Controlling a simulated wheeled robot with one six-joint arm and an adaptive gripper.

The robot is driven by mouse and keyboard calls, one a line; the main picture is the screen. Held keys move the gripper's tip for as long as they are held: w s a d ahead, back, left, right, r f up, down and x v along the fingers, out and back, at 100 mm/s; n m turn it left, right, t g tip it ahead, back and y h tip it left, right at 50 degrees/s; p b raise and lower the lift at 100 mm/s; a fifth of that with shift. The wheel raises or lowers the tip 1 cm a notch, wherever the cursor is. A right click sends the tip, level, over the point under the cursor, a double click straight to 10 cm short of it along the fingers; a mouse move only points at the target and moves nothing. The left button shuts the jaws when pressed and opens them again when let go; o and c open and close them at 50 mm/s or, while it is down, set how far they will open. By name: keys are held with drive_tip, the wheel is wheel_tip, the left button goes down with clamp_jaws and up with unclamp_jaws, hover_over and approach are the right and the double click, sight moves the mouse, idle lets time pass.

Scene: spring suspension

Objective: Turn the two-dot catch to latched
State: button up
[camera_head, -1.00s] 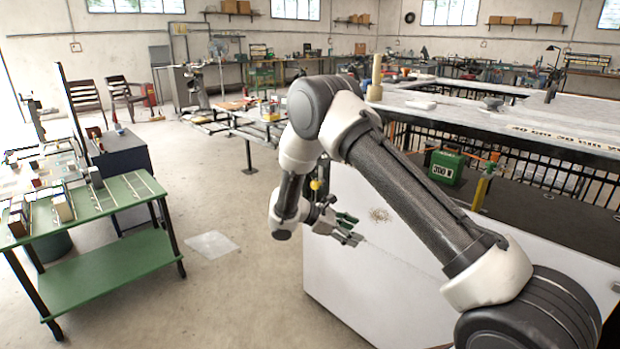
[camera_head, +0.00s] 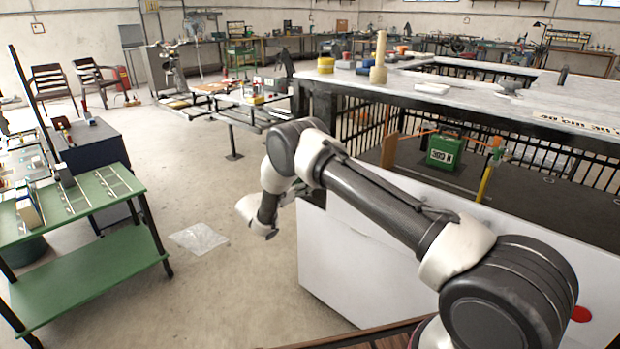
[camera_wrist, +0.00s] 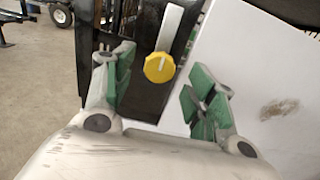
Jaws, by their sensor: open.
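In the wrist view my gripper (camera_wrist: 160,82) is open, with its green-padded fingers spread and nothing between the pads. A round yellow knob (camera_wrist: 159,67) with a pale bar across its face shows between and beyond the fingertips. A pale strip (camera_wrist: 170,27) runs up from the knob on a dark upright panel (camera_wrist: 147,40). I cannot tell whether this knob is the two-dot catch, as no dots can be made out. I cannot tell the gap between the fingers and the knob.
A white panel (camera_head: 345,260) stands below the dark deck, beside my arm. On the deck is a green block (camera_head: 445,150) with white lettering. A marble-topped bench (camera_head: 480,105) is behind. A green cart (camera_head: 85,275) stands at left, with open floor (camera_head: 225,280) between.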

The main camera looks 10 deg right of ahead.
drive_tip(key=shift+x, duration=2.2)
clamp_jaws()
